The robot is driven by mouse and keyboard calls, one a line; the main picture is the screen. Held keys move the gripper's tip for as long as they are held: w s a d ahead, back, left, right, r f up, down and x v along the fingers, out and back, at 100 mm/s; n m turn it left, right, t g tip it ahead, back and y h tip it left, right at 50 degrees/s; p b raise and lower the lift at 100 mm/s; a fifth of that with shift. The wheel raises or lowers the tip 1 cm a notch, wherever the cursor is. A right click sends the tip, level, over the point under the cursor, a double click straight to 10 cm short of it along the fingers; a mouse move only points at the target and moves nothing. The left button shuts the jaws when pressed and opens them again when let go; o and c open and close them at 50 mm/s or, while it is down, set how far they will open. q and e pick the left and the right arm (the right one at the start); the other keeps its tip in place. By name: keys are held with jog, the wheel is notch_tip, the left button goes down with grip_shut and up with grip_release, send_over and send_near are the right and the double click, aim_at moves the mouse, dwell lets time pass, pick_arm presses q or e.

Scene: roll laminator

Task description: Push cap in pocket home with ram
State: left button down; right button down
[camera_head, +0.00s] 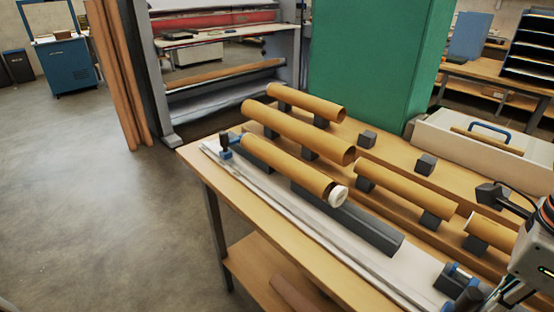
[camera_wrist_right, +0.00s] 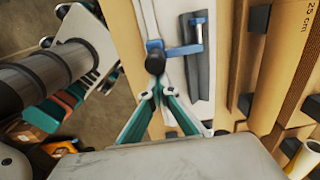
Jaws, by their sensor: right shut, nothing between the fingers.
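A brown cardboard tube (camera_head: 290,168) lies in line with a long dark grey block (camera_head: 350,218) on the bench. A white cap (camera_head: 338,195) shows at its near end; how deep it sits cannot be told. A blue clamp-like fitting with a dark post (camera_head: 225,145) stands at the tube's far end. Another blue and dark fitting (camera_head: 458,278) is at the near right. In the right wrist view, a blue fitting with a black knob (camera_wrist_right: 155,60) is just beyond my right gripper (camera_wrist_right: 156,90). Its teal fingers are shut and empty, tips close to the knob; contact is unclear. My left gripper is out of view.
Several other brown tubes (camera_head: 300,130) rest on dark blocks behind the pale strip. A white case with a blue handle (camera_head: 487,150) is at the right. A green cabinet (camera_head: 378,65) stands behind the wooden bench (camera_head: 200,165). Open floor lies left.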

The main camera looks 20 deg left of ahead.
dwell(0.5)
jog(key=shift+a, duration=0.1)
jog(key=shift+w+a, duration=0.2)
jog(key=shift+a, duration=0.1)
jog(key=w+a, duration=0.2)
jog(key=a, duration=0.2)
jog(key=w+a, duration=0.3)
jog(key=a, duration=0.1)
jog(key=w+a, duration=0.3)
jog(key=a, duration=0.2)
jog(key=w+a, duration=0.2)
jog(key=a, duration=0.1)
jog(key=w+a, duration=0.2)
jog(key=a, duration=0.2)
jog(key=w+a, duration=0.3)
jog(key=a, duration=0.1)
jog(key=shift+a+p, duration=0.15)
jog(key=shift+p, duration=0.15)
jog(key=shift+s+d, duration=0.1)
jog(key=shift+d, duration=0.1)
